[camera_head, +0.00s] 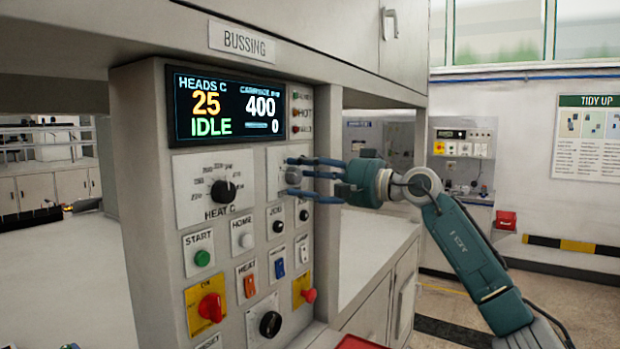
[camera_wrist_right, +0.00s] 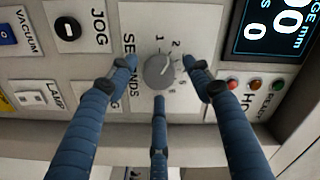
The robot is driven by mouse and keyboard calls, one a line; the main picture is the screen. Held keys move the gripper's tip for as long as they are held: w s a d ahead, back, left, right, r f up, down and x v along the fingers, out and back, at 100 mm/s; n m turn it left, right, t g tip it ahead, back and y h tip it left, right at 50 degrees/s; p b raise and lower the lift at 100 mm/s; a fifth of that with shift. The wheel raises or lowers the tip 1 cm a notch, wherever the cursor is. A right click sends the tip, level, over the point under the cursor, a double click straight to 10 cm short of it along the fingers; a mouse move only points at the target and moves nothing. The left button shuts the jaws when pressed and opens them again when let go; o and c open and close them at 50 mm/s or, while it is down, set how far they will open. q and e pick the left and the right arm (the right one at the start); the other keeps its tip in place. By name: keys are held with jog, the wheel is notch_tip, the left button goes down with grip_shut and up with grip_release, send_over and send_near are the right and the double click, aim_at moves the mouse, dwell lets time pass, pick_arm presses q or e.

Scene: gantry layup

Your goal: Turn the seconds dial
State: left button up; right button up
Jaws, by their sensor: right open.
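The seconds dial (camera_wrist_right: 159,71) is a grey round knob on a white plate lettered SECONDS, with small numbers around it. In the head view the dial (camera_head: 292,176) is partly covered by my fingers. My right gripper (camera_head: 303,178) comes in from the right with its blue fingers spread around the dial. In the wrist view the open right gripper (camera_wrist_right: 160,80) has one finger on each side of the knob and a third below it. I cannot tell whether any fingertip touches it. My left gripper is not in view.
The heat dial (camera_head: 223,191) is left of the seconds dial, under the display (camera_head: 229,107) reading 25, IDLE and 400. Open floor lies to the right.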

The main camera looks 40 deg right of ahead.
jog(key=v, duration=1.2)
jog(key=shift+d, duration=0.15)
dwell(0.3)
